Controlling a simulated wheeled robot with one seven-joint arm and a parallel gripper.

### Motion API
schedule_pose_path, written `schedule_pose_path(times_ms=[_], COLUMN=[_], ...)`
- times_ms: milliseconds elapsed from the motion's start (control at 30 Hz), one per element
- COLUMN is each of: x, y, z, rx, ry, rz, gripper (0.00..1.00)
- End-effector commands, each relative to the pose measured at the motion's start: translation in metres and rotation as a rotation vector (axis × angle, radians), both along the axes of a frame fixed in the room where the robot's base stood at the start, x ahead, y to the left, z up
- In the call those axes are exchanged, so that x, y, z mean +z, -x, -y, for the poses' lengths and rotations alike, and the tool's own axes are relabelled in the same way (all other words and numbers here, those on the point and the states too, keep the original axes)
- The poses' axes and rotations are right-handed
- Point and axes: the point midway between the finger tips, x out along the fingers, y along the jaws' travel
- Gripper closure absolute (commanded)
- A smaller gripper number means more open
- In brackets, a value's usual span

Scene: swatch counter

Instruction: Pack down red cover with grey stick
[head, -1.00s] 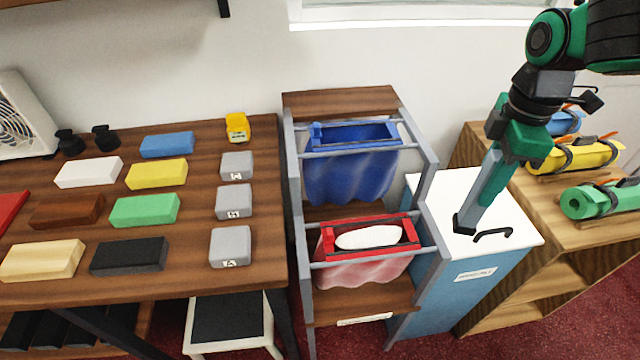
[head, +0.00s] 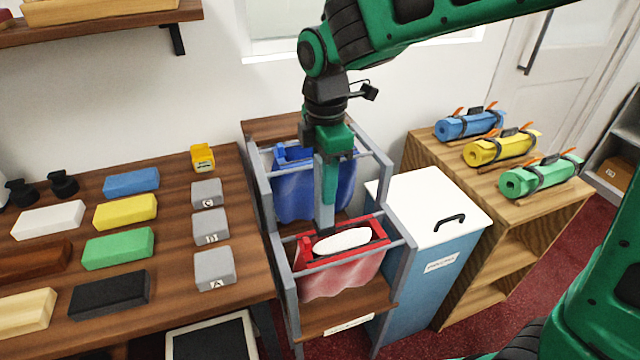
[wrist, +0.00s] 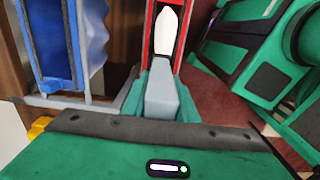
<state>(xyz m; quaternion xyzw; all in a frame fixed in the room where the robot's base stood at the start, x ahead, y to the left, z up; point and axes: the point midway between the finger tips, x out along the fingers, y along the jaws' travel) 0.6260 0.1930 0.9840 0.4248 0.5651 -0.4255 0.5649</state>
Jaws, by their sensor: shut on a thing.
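My gripper (head: 331,152) points down and is shut on the grey stick (head: 327,195), which hangs nearly upright. The red cover (head: 340,279) is a red-framed fabric bag hung on the front of a grey rack, with a white bulging thing (head: 342,241) in its mouth. The stick's lower end is at the back left of the red frame; I cannot tell whether it touches. In the wrist view the stick (wrist: 163,95) sits between my fingers (wrist: 160,106), pointing toward the red frame (wrist: 150,35) and the white thing (wrist: 167,30).
A blue bag (head: 342,190) hangs behind on the same rack (head: 262,205). A blue bin with a white lid (head: 420,215) stands close on the right. A wooden shelf (head: 540,215) holds rolled mats. A table (head: 175,285) with colored blocks is on the left.

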Motion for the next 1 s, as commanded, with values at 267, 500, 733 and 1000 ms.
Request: schedule_pose_path(times_ms=[267,500,733,1000], x=[0.000,-0.006,-0.024,-0.038], y=[0.000,0.000,0.001,0.000], z=[-0.001,0.000,0.000,0.000], rx=[0.001,0.000,0.000,-0.001], ry=[0.000,0.000,0.002,0.000], rz=[0.000,-0.001,-0.002,-0.001], gripper=[0.91,0.91,0.91,0.91])
